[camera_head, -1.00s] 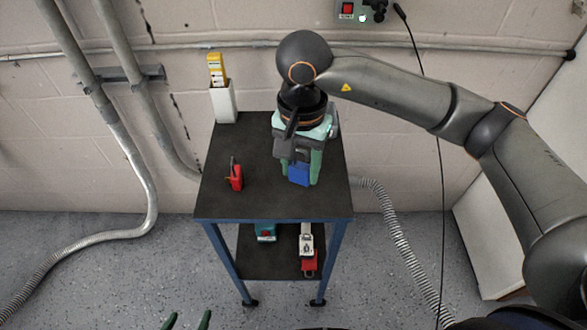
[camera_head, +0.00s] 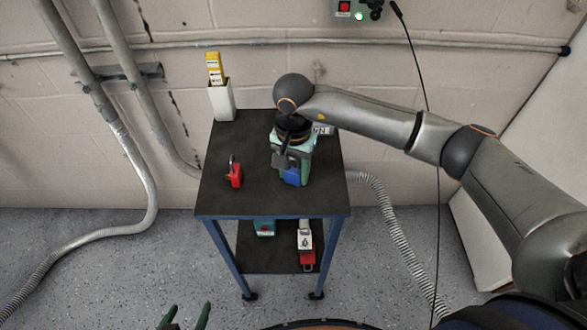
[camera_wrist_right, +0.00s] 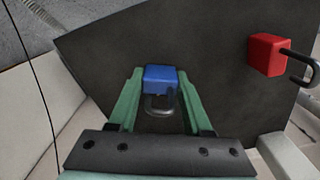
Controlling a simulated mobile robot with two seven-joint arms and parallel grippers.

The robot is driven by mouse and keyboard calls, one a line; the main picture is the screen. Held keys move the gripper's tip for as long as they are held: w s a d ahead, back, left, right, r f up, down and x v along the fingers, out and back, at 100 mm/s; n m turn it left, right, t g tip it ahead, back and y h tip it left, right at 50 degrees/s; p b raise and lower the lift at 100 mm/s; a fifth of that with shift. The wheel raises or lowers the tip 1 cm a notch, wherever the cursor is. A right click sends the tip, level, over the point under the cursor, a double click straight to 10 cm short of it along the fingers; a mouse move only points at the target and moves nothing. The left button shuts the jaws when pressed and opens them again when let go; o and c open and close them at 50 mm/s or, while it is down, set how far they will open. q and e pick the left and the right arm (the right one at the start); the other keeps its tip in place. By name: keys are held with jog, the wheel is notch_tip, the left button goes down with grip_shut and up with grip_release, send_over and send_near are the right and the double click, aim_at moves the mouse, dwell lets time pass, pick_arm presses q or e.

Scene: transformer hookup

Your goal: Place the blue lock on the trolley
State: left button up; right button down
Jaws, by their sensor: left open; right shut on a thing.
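The blue lock (camera_head: 292,177) is held in my right gripper (camera_head: 294,168), upright, low over the right part of the dark trolley top (camera_head: 255,200). Whether it touches the surface I cannot tell. In the right wrist view the blue lock (camera_wrist_right: 160,78) sits between the green fingers of the right gripper (camera_wrist_right: 158,72), with its metal shackle towards the palm. My left gripper (camera_head: 186,316) is open and empty at the bottom edge of the head view, in front of the trolley; only its fingertips show.
A white holder (camera_head: 222,101) with yellow tags is at the back left corner. The lower shelf holds a teal item (camera_head: 264,227) and a red-and-white item (camera_head: 305,243).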

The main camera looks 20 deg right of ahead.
jog(key=shift+f, duration=0.1)
jog(key=c, duration=0.8)
grip_release()
jog(key=shift+f, duration=0.1)
jog(key=o, duration=0.5)
jog(key=shift+c, duration=0.2)
jog(key=shift+r, duration=0.3)
notch_tip(320, 180, up, 12)
jog(key=shift+f+b, duration=0.1)
jog(key=shift+b, duration=0.7)
